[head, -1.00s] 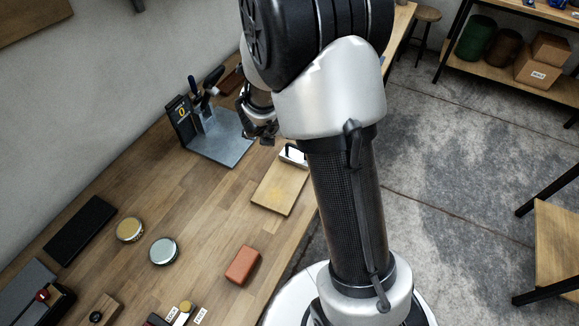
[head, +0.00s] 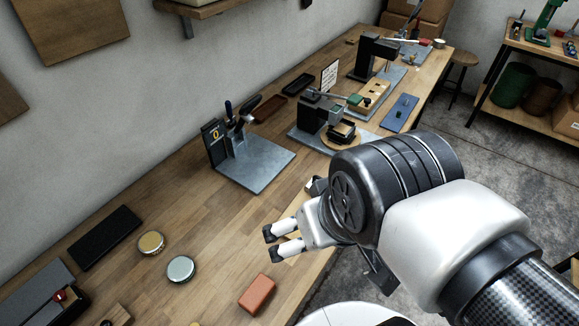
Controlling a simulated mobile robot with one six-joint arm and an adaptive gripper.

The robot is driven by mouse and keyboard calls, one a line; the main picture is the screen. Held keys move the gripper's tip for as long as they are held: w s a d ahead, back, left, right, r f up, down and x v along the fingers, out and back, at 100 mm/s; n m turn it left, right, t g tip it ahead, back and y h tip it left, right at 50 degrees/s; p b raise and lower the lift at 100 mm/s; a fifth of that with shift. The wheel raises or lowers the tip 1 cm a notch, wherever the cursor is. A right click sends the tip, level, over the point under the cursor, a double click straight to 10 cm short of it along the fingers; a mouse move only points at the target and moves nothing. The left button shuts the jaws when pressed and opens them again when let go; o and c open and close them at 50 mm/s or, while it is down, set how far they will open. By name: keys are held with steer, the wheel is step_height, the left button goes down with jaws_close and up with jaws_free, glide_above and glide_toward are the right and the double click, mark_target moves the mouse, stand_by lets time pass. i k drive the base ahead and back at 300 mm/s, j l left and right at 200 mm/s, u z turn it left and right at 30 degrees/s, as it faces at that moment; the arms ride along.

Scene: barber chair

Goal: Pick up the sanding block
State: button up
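A plain orange-red block (head: 257,295) lies flat on the wooden bench near its front edge; it looks most like the sanding block, but I cannot tell for sure. My gripper (head: 272,243) is above the bench, beyond the block and slightly right of it. Its two white fingers with dark tips point left and are spread apart, with nothing between them. The block is clear of the fingers.
Two round tins, one yellow-topped (head: 151,244) and one pale-topped (head: 181,269), lie left of the block. A dark slab (head: 105,238) lies near the wall. A grey-based fixture (head: 255,170) stands behind my gripper. More fixtures fill the far bench. Bare wood surrounds the block.

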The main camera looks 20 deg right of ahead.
mark_target(258, 293)
steer(key=u, duration=0.7)
steer(key=k+j+z, duration=0.1)
steer(key=j+z, duration=0.2)
steer(key=k+j+z, duration=0.25)
steer(key=i, duration=0.1)
